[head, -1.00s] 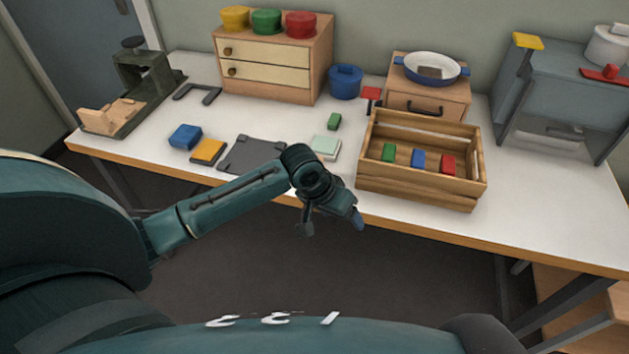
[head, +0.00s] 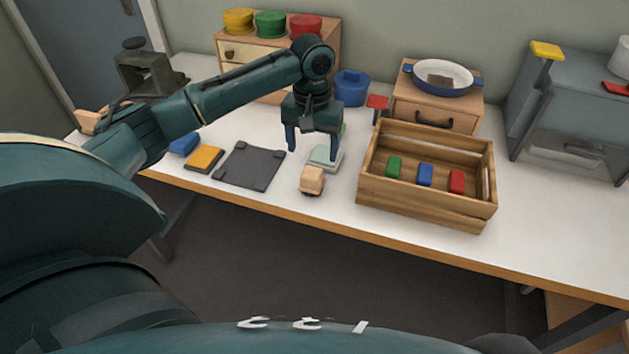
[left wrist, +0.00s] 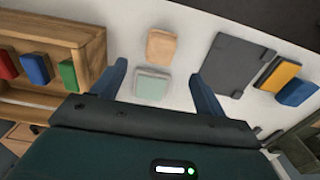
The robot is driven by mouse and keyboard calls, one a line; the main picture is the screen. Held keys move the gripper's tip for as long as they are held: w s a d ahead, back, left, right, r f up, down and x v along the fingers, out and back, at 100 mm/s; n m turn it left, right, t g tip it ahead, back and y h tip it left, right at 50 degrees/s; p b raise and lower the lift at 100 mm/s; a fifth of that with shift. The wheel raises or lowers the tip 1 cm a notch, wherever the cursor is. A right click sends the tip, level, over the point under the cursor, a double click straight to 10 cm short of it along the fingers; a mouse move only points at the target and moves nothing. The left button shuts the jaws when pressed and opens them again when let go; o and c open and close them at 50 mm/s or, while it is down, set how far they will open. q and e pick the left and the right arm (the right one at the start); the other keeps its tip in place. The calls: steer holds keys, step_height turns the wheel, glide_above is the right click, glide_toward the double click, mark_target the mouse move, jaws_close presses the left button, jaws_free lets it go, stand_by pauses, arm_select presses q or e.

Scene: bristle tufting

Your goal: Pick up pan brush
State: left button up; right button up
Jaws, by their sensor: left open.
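No object is clearly recognisable as the pan brush. A small tan block (head: 312,180) lies on the table near its front edge and also shows in the left wrist view (left wrist: 161,46). A pale green block (head: 322,157) lies just behind it and shows in the left wrist view (left wrist: 152,86). My right gripper is out of view.
A wooden crate (head: 420,205) with green, blue and red blocks stands right of the gripper. A dark grey board (head: 248,166), a yellow block (head: 204,158) and a blue block (head: 184,143) lie left. A drawer cabinet and a blue pot (head: 352,88) stand behind.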

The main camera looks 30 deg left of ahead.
mark_target(311, 172)
arm_select(q)
step_height(311, 172, down, 5)
steer(key=shift+r, duration=0.15)
steer(key=shift+s+f, duration=0.2)
steer(key=shift+f, duration=2.4)
steer(key=shift+c, duration=0.5)
steer(key=c, duration=1)
step_height(311, 172, up, 10)
steer(key=shift+r, duration=0.1)
